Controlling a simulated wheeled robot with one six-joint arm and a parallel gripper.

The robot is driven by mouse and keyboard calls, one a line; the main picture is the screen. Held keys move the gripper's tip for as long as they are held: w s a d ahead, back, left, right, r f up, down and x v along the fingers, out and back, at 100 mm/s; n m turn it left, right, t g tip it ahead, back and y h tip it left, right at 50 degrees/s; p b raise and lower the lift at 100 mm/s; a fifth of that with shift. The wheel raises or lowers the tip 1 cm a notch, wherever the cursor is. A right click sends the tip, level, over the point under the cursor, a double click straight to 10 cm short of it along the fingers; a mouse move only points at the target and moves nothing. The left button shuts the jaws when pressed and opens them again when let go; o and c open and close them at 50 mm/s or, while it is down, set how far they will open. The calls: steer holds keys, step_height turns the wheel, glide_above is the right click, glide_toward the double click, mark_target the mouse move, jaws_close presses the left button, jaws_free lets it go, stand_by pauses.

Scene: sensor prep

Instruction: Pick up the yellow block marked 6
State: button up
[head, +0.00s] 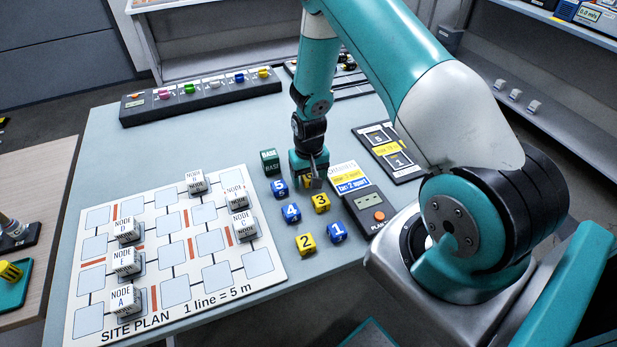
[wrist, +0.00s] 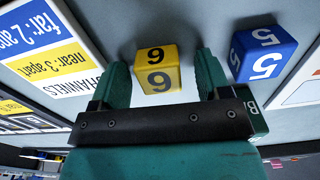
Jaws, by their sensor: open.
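The yellow block marked 6 (wrist: 157,72) sits on the table; its digits show upside down in the wrist view. In the head view it is mostly hidden behind my gripper (head: 312,180). My open gripper (wrist: 158,82) points down at it in the wrist view, one finger to each side with a gap to the block. Nothing is held. I cannot tell how far down the fingers reach.
The blue 5 block (wrist: 263,54) stands close beside one finger. The yellow 3 block (head: 321,202), blue 4 block (head: 291,212), yellow 2 block (head: 306,243) and blue 1 block (head: 337,232) stand nearer. A green BASE block (head: 270,162) and channels card (head: 349,179) are close by.

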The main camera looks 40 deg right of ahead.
steer(key=c, duration=1)
steer(key=shift+r, duration=0.1)
